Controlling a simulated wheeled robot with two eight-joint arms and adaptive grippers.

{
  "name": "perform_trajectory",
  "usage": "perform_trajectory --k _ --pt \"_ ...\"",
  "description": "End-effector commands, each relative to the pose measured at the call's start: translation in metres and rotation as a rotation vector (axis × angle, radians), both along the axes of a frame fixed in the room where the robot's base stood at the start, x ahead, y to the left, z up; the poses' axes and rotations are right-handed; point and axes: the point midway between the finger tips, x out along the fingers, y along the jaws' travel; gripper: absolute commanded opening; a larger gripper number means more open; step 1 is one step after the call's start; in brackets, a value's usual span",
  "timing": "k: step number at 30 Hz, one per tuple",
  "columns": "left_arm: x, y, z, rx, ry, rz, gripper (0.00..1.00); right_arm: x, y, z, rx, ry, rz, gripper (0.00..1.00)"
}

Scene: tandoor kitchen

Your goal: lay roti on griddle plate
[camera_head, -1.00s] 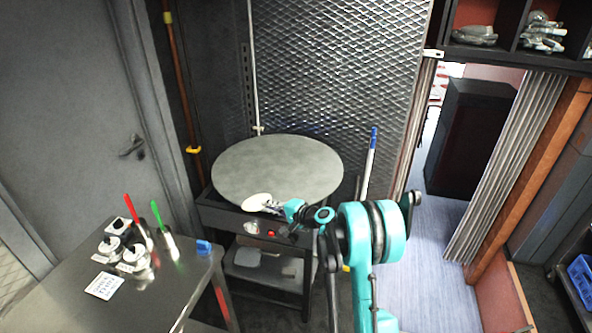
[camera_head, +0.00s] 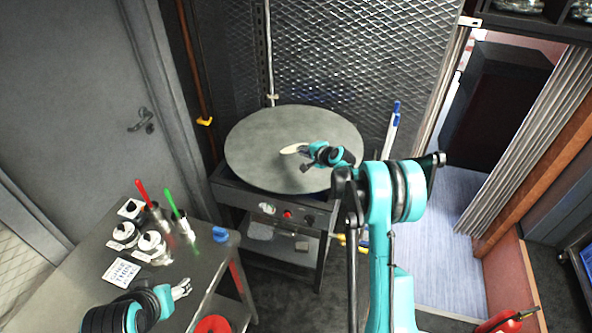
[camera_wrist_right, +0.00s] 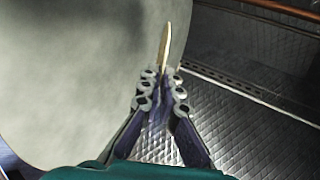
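The griddle plate (camera_head: 262,128) is a large round grey disc on a dark stand in the head view. It also fills the left of the right wrist view (camera_wrist_right: 65,75). My right gripper (camera_head: 307,153) is shut on the pale roti (camera_head: 294,149) and holds it over the plate, right of its middle. In the right wrist view the roti (camera_wrist_right: 165,44) shows nearly edge-on between the fingertips (camera_wrist_right: 163,75). I cannot tell whether it touches the plate. My left gripper (camera_head: 181,289) is low at the left, over the steel table, with its finger opening unclear.
The steel table (camera_head: 75,262) at the left carries shakers (camera_head: 150,243), a red-handled and a green-handled tool, and a label card (camera_head: 121,272). A blue-topped pole (camera_head: 393,125) stands right of the griddle. A dark mesh wall (camera_head: 350,60) rises behind it.

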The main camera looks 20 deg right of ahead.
Motion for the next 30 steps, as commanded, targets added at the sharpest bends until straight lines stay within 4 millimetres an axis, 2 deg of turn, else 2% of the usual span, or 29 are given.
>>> perform_trajectory --k 3,12,23,25,26,30 --pt "0.000 0.000 -0.013 0.000 0.000 0.000 0.59 0.000 0.000 -0.023 0.000 0.000 0.000 0.00" --pt "0.000 0.000 -0.040 0.000 0.000 0.000 0.59 0.000 0.000 -0.064 0.000 0.000 0.000 0.00" --pt "0.000 0.000 -0.042 0.000 0.000 0.000 0.59 0.000 0.000 -0.067 0.000 0.000 0.000 0.00" --pt "0.000 0.000 -0.042 0.000 0.000 0.000 0.59 0.000 0.000 -0.067 0.000 0.000 0.000 0.16" --pt "0.000 0.000 -0.042 0.000 0.000 0.000 0.59 0.000 0.000 -0.067 0.000 0.000 0.000 0.19" --pt "0.000 0.000 -0.042 0.000 0.000 0.000 0.59 0.000 0.000 -0.067 0.000 0.000 0.000 0.19"
